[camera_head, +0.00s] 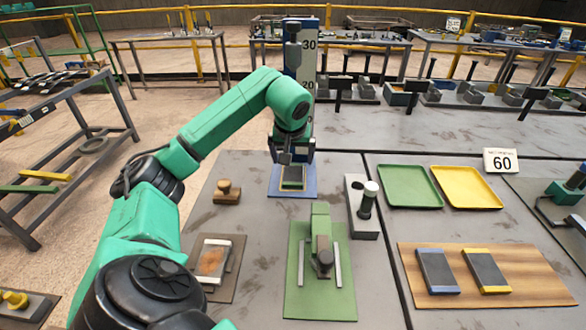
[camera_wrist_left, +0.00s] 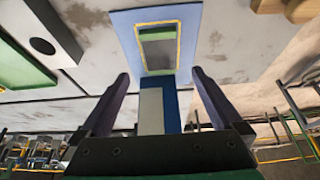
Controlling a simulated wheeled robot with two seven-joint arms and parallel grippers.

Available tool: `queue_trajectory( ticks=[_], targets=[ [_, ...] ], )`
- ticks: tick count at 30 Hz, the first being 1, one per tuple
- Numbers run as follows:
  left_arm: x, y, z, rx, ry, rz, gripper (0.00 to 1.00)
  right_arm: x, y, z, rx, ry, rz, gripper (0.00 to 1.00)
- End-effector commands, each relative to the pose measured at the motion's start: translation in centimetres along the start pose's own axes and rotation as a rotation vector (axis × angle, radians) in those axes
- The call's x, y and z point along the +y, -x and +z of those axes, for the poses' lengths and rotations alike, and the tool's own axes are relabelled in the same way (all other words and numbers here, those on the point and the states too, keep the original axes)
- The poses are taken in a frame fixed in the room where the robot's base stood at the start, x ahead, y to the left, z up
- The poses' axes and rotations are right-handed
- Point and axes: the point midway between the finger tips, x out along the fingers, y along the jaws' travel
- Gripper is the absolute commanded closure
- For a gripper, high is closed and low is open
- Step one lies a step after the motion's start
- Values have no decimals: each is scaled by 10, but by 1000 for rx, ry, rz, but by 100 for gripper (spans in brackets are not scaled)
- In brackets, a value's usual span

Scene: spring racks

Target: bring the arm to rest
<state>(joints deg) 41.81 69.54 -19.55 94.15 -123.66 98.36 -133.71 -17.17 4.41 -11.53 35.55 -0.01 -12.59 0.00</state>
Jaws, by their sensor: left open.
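My left arm comes in from the left, green with black joints. Its gripper (camera_head: 291,156) points down over a blue stand's base plate (camera_head: 279,190).
The stand's tall scale (camera_head: 306,62) rises behind the gripper. A green press (camera_head: 321,235), a grey block with a dark post (camera_head: 367,203), and a wooden stamp (camera_head: 227,192) stand near. Green (camera_head: 409,170) and yellow (camera_head: 451,177) trays lie right. A wooden board (camera_head: 411,292) carries two dark blocks.

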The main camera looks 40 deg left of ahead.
Motion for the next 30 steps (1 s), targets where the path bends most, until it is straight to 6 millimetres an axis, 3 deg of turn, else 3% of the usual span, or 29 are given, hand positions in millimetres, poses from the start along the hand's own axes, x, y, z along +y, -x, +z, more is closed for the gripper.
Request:
queue_trajectory(
  ticks=[3, 6, 23, 30],
  targets=[
    [0, 25, -1, 3, 1, 1, 0, 2, 1, 1, -1, 0, 3, 50],
    [0, 34, 0, 0, 1, 0, 0, 3, 2, 1, -2, 1, 4, 50],
    [0, 37, 0, -1, 1, -1, 0, 4, 3, 1, -3, 0, 5, 50],
    [0, 81, -20, -1, 1, 0, 0, 4, 52, -3, -3, 0, 5, 50]
  ],
)
